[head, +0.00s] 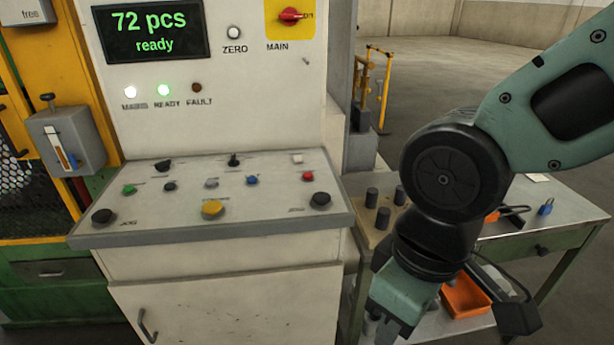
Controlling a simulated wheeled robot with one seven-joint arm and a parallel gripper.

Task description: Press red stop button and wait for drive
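A small red button (308,176) sits on the right part of the sloped control desk (255,222). A white button (297,159) is just behind it and a large black button (320,200) just in front. The display (152,32) reads "72 pcs ready" in green. My gripper (385,328) hangs low to the right of the desk, apart from the red button. Its fingertips are partly cut off by the lower picture edge, so its opening is unclear.
Several other controls, including a yellow button (212,208) and a green button (129,189), share the desk. A red MAIN switch (290,15) is above. A side table (570,205) with a wooden peg block (375,233) and an orange bin (466,298) stands right. Space above the desk is clear.

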